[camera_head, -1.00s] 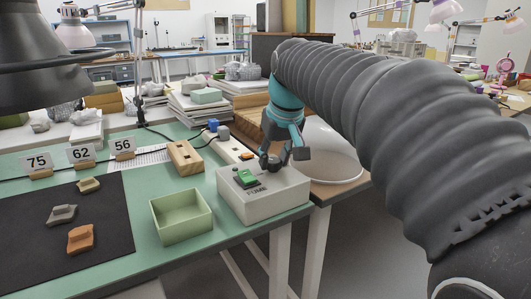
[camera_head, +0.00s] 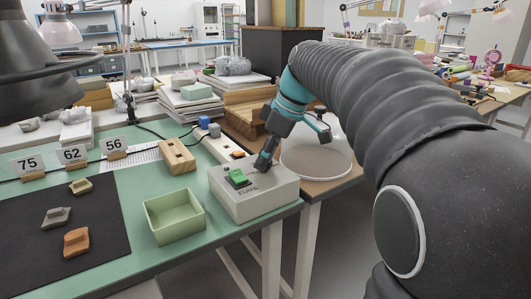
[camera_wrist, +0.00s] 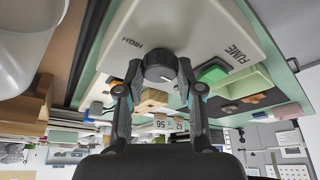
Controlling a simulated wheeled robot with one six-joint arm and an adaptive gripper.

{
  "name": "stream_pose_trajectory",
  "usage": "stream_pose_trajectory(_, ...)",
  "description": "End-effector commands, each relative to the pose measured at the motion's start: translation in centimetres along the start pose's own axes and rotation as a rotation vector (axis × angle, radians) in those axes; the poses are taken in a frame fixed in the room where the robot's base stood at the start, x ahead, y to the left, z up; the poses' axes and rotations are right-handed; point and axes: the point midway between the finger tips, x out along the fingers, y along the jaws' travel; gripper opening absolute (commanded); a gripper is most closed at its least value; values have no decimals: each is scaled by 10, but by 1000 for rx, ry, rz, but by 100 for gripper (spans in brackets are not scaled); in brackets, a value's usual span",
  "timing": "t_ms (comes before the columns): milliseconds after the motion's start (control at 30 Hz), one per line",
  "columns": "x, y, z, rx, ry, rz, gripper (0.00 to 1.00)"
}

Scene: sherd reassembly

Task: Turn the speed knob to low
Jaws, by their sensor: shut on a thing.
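The speed knob (camera_wrist: 160,66) is a dark ribbed dial with a pale pointer line, on the light grey fume control box (camera_head: 255,199). In the wrist view my gripper (camera_wrist: 158,82) has its two fingers on either side of the knob, shut on it. The word HIGH is printed on the box beside the knob in that view; no LOW label shows. A green rocker switch (camera_wrist: 212,71) sits next to the knob, near the word FUME; it also shows in the head view (camera_head: 237,177). In the head view my gripper (camera_head: 264,164) comes down on the box top and hides the knob.
A pale green open tray (camera_head: 175,234) stands left of the box. A black mat (camera_head: 98,231) with several sherds lies farther left. A wooden block (camera_head: 178,157) and a power strip (camera_head: 223,147) lie behind the box.

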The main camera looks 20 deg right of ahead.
Motion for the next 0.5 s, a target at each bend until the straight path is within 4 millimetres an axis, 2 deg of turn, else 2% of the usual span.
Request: stream_pose_trajectory(500,1,0,0,-114,-1,-48,2)
